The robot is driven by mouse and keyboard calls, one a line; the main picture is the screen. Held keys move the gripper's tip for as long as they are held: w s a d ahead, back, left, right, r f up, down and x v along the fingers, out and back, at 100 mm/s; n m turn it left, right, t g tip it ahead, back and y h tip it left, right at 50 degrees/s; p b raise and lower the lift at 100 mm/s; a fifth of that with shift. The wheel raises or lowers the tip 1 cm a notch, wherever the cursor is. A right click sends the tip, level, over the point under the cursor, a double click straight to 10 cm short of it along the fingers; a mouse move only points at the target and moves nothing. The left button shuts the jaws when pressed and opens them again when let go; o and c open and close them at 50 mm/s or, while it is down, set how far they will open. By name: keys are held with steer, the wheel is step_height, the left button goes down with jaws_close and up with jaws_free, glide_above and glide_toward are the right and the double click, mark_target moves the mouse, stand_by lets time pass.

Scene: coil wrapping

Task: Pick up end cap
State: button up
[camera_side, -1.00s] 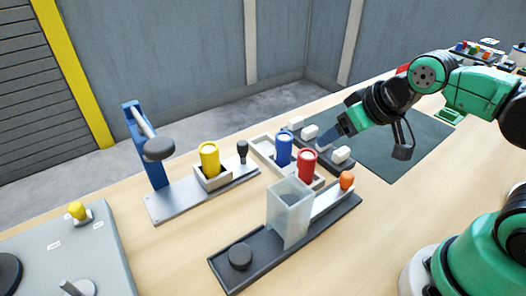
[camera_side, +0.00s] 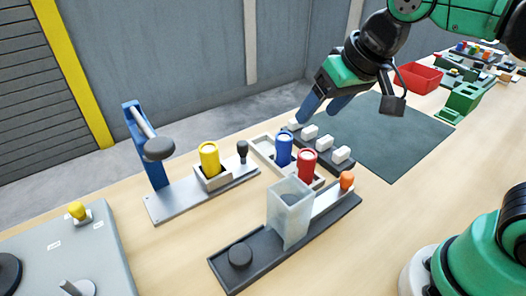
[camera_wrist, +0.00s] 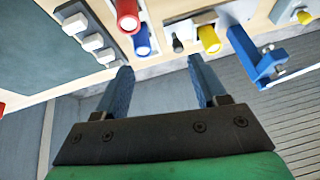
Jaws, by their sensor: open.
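Several small white blocks, which look like the end caps, sit in a row on a dark rail; the nearest end cap (camera_side: 341,154) is fully visible in the side view. The farthest end cap (camera_side: 294,124) is by my gripper's left finger. Three of the white blocks also show in the wrist view, with the middle block (camera_wrist: 93,42) at upper left. My gripper (camera_side: 318,113) is open and empty, tilted above the far end of the row. In the wrist view its two blue fingers (camera_wrist: 163,82) are spread apart with nothing between them.
Blue (camera_side: 284,149) and red (camera_side: 307,166) cylinders stand in a tray beside the rail. A yellow cylinder (camera_side: 209,158) stands on a grey fixture with a blue post (camera_side: 145,150). A translucent box (camera_side: 289,215) is in front. The dark green mat (camera_side: 390,140) is clear.

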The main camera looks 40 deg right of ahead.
steer(key=a+m+g, duration=0.2)
steer(key=a+g, duration=0.1)
steer(key=a, duration=0.5)
steer(key=m+g+h, duration=0.1)
steer(key=m+g, duration=0.1)
glide_above(240, 254)
step_height(240, 254, down, 12)
steer(key=shift+r, duration=0.2)
steer(key=shift+f, duration=2.95)
jaws_close()
steer(key=shift+r, duration=0.1)
step_height(240, 254, up, 20)
